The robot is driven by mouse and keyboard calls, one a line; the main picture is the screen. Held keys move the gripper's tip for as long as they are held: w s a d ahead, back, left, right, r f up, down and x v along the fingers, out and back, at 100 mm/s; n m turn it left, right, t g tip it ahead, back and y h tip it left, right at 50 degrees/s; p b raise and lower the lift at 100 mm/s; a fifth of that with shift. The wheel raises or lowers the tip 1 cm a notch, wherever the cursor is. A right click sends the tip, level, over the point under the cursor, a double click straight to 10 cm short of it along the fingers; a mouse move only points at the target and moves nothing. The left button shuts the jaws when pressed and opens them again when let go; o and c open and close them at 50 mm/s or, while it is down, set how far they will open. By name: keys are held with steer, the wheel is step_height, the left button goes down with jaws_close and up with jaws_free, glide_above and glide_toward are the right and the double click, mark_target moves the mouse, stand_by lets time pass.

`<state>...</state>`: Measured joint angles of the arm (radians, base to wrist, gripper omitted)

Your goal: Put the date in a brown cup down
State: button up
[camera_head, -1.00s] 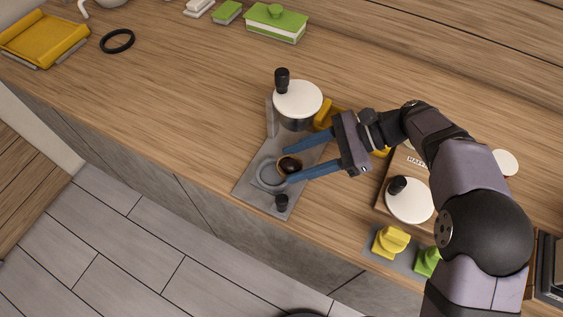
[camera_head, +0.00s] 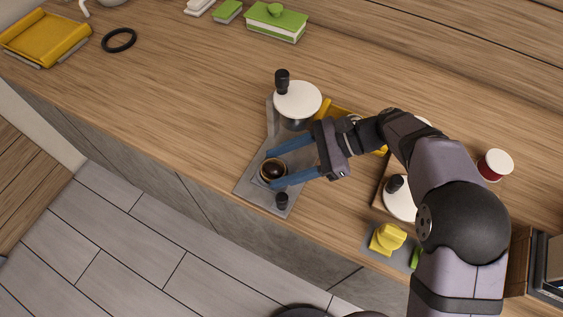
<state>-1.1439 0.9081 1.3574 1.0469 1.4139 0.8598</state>
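The small round brown cup (camera_head: 263,178) holds a dark date (camera_head: 273,169).
A white-lidded pot (camera_head: 297,99) with a black knob stands at the plate's back end. A small black knob (camera_head: 282,201) stands at the front. A yellow piece (camera_head: 388,238) and a white-lidded container (camera_head: 400,202) are right.

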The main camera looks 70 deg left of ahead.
steer(key=shift+r, duration=0.15)
steer(key=b+v, duration=0.2)
steer(key=v, duration=1)
steer(key=shift+b, duration=0.4)
